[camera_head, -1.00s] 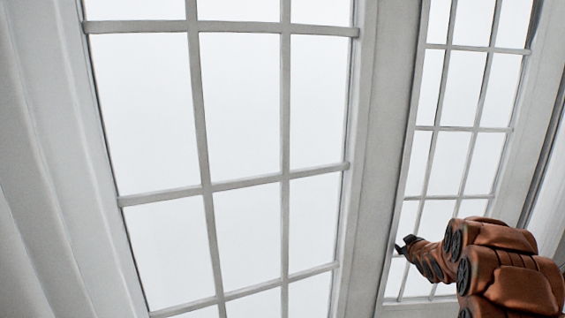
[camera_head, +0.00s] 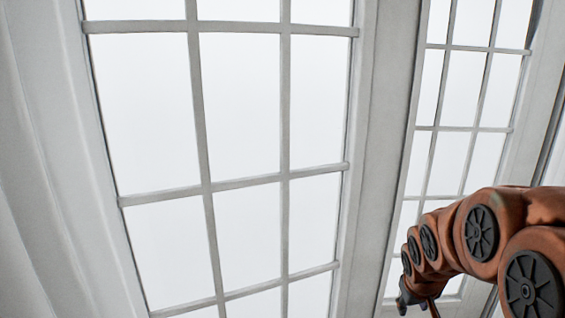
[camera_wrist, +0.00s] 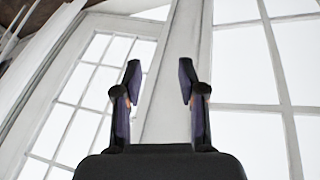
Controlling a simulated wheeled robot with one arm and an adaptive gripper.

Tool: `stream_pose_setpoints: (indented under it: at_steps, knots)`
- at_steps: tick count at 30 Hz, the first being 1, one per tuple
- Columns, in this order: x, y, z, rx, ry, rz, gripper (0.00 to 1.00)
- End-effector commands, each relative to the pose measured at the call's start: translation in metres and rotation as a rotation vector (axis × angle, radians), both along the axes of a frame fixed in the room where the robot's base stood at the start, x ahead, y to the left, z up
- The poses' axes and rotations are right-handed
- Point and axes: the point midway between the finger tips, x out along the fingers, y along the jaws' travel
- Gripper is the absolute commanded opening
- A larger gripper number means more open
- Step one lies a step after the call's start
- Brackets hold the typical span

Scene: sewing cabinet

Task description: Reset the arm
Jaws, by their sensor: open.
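My gripper (camera_wrist: 159,80) is open and empty in the wrist view. Its two dark fingers stand apart, with a white window post behind the gap. In the head view my gripper (camera_head: 416,304) is at the lower right, at the end of my orange-brown arm (camera_head: 470,240), in front of the right window. It is small and partly cut off by the bottom edge there, so its fingers are hard to make out.
A large white-framed window (camera_head: 205,100) fills the left and middle of the head view. A second window (camera_head: 465,90) stands to the right beyond a white post (camera_head: 385,120). A brown surface (camera_wrist: 25,60) shows at the wrist view's upper left. No floor or table is visible.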

Motion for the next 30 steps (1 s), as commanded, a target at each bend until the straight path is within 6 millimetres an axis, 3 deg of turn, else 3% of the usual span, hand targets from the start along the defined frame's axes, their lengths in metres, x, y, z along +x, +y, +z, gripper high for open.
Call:
stream_pose_setpoints:
  at_steps: [1,12,18,24,30]
  knots:
    - [-0.021,0.009,0.002,0.015,0.033,-0.011,0.41]
    - [-0.176,0.069,0.006,0.132,0.304,-0.080,0.41]
    - [-0.251,0.097,0.007,0.185,0.438,-0.094,0.41]
    - [-0.288,0.110,0.008,0.210,0.509,-0.098,0.41]
    - [-0.293,0.111,0.008,0.214,0.519,-0.099,0.41]
